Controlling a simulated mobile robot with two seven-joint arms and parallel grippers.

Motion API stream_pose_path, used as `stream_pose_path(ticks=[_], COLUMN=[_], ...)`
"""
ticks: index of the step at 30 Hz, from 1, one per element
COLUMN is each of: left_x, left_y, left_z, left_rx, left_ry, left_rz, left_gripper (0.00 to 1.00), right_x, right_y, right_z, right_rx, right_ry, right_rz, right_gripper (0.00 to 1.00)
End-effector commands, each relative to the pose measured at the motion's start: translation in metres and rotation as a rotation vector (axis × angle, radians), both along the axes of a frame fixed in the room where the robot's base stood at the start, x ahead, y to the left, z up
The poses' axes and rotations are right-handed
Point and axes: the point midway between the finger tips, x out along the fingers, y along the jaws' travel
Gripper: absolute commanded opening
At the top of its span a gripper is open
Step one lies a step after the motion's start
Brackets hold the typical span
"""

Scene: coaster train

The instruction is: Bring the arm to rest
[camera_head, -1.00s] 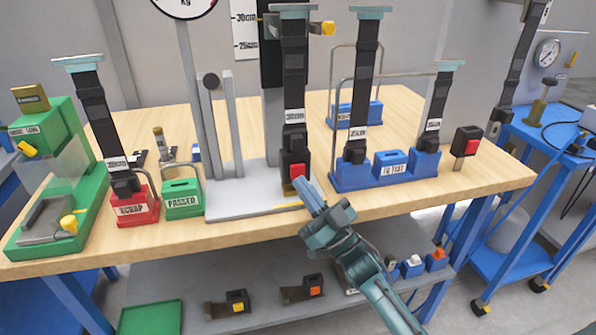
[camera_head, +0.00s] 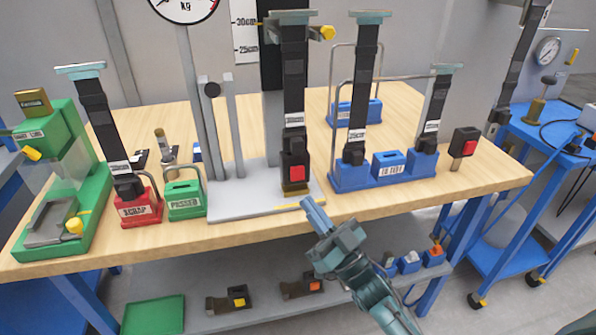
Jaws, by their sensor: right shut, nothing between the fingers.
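My right gripper (camera_head: 313,212) is shut and empty. It hangs in front of the table's front edge, just below the grey base plate (camera_head: 240,206) of the test stand. A black belt piece with a red-button buckle (camera_head: 297,173) stands upright on that plate, apart from my fingers. My right arm (camera_head: 365,280) comes in from the lower right. My left gripper is not in view.
The wooden table (camera_head: 420,200) holds a red SCRAP holder (camera_head: 139,207), a green PASSED holder (camera_head: 184,200), a blue TO TEST rack (camera_head: 388,167) and a green machine (camera_head: 70,180). A lower shelf (camera_head: 260,312) carries several buckles. A blue cart (camera_head: 540,140) stands at the right.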

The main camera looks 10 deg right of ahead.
Motion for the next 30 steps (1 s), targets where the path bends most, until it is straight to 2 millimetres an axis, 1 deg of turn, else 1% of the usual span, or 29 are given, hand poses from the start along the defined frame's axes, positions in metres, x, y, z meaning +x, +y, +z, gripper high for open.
stream_pose_path(ticks=[15,17,20,23,24,26,27,29,30], left_x=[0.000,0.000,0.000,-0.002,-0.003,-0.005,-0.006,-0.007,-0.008], left_y=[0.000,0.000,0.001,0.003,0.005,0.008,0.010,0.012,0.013], left_z=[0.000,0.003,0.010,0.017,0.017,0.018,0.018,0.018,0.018], left_rx=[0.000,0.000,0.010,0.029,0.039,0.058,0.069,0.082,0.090], left_ry=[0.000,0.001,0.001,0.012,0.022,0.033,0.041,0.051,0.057], left_rz=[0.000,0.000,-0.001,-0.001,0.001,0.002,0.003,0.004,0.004], left_gripper=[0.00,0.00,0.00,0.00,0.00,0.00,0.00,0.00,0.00], right_x=[0.000,-0.002,-0.010,-0.031,-0.043,-0.065,-0.081,-0.107,-0.124], right_y=[0.000,0.000,-0.001,-0.003,-0.003,-0.004,-0.003,-0.003,-0.002], right_z=[0.000,-0.003,-0.017,-0.045,-0.058,-0.079,-0.091,-0.108,-0.117], right_rx=[0.000,-0.005,-0.028,-0.082,-0.114,-0.168,-0.206,-0.263,-0.299], right_ry=[0.001,0.024,0.132,0.328,0.422,0.563,0.656,0.785,0.862], right_rz=[-0.002,-0.014,-0.070,-0.153,-0.184,-0.219,-0.233,-0.244,-0.242], right_gripper=[0.00,0.00,0.00,0.00,0.00,0.00,0.00,0.00,0.00])
